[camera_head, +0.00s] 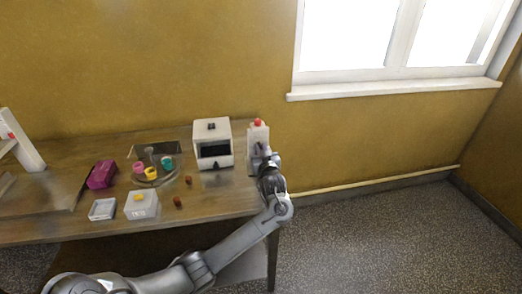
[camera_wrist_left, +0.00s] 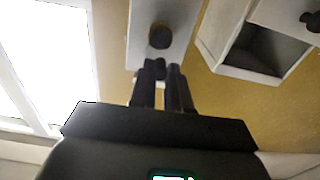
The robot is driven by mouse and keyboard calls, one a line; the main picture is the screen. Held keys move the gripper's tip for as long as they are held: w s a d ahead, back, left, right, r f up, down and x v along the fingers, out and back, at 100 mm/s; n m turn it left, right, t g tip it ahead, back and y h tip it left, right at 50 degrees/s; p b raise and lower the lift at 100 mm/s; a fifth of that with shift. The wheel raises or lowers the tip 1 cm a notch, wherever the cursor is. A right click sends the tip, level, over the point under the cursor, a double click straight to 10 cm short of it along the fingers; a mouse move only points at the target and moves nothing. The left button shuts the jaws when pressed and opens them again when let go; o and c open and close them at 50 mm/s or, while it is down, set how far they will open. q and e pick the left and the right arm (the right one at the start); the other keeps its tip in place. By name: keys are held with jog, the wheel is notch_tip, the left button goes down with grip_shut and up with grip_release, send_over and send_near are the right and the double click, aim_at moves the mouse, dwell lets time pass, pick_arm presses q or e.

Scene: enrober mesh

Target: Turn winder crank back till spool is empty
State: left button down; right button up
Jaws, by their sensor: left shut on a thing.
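The winder (camera_head: 258,134) is a white upright unit with a red top at the right end of the table. In the left wrist view its white face (camera_wrist_left: 181,22) carries a dark round part (camera_wrist_left: 161,36). My left gripper (camera_head: 263,158) is at the front of the winder. In the left wrist view its dark fingers (camera_wrist_left: 162,68) are close together just below the round part, shut on the winder crank. The crank is mostly hidden by the fingers. I cannot make out the spool or any winding on it. My right gripper is not in view.
A white box (camera_head: 212,127) with a dark opening stands just left of the winder. Further left are a round clear tray (camera_head: 150,182) with coloured cups, a magenta box (camera_head: 101,174), a white container (camera_head: 141,210) and small brown pieces (camera_head: 178,202). Right of the table is open floor.

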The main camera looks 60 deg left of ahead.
aim_at(253, 151)
pick_arm(q)
jog(key=n+b, duration=0.2)
jog(key=n, duration=0.2)
jog(key=s+f+n+b, duration=0.1)
jog(key=n+b, duration=0.1)
jog(key=n, duration=0.1)
jog(key=s+f+n+b, duration=0.1)
jog(key=n+b, duration=0.1)
jog(key=n, duration=0.2)
jog(key=shift+a+f+n, duration=0.1)
jog(key=shift+a+n, duration=0.2)
jog(key=shift+a, duration=0.1)
jog(key=n+b, duration=0.2)
jog(key=f+n+b, duration=0.1)
jog(key=n+b, duration=0.1)
jog(key=n, duration=0.1)
jog(key=shift+s+f, duration=0.1)
jog(key=shift+f, duration=0.1)
jog(key=n+b, duration=0.3)
jog(key=shift+f+n+b, duration=0.35)
jog(key=shift+f+n, duration=0.05)
jog(key=n+b, duration=0.2)
jog(key=n, duration=0.1)
jog(key=shift+w+f, duration=0.15)
jog(key=shift+w, duration=0.1)
jog(key=shift+d+b, duration=0.1)
jog(key=shift+b, duration=0.35)
jog(key=shift+n, duration=0.3)
